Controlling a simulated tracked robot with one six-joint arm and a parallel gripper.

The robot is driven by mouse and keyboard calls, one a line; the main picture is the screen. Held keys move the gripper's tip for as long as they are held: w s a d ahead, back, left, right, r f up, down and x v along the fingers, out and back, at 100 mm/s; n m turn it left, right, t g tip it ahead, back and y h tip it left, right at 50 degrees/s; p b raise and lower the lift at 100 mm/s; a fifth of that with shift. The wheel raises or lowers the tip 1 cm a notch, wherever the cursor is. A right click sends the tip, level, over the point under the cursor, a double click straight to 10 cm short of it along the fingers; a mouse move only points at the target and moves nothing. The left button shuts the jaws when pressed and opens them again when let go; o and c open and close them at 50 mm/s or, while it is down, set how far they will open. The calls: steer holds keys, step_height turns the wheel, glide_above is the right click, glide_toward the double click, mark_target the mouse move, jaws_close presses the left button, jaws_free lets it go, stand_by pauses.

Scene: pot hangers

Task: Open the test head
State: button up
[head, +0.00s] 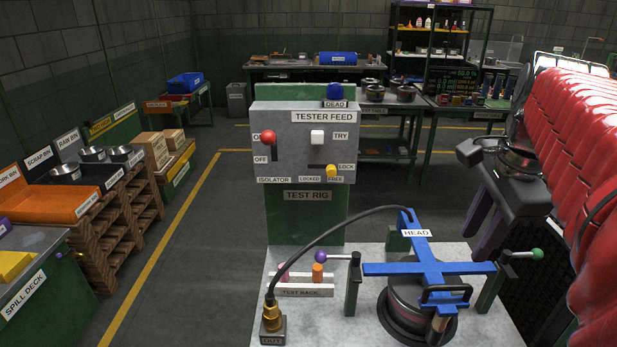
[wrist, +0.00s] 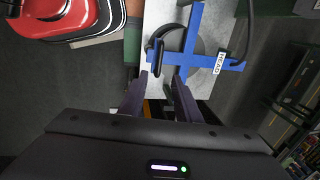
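The blue cross-shaped test head (head: 425,268), labelled HEAD, lies level over a round dark pot (head: 405,312) on the pale bench. A black handle (head: 447,293) stands on its near arm. It also shows in the wrist view (wrist: 158,58). Side posts carry a purple knob (head: 320,256) and a green knob (head: 537,254) on pins at the ends of the crossbar. In the head view my gripper (head: 478,240) is at the right.
The tester feed panel (head: 300,160) has a red isolator knob (head: 268,137), a white TRY button (head: 317,136) and a yellow lock knob (head: 330,171) by FREE. A blue DEAD lamp (head: 335,91) tops it. A black hose (head: 335,226) arches from the OUT fitting (head: 271,320) to the head.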

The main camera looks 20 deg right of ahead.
mark_target(447, 285)
steer(key=w+f, duration=0.1)
steer(key=f, duration=0.8)
steer(key=w+f, duration=0.1)
steer(key=f, duration=0.3)
steer(key=shift+w+d+f, duration=0.3)
steer(key=shift+d+f, duration=0.05)
steer(key=shift+c, duration=0.2)
jaws_close()
steer(key=shift+a+r, duration=0.1)
steer(key=shift+a, duration=0.05)
steer(key=shift+w, duration=0.1)
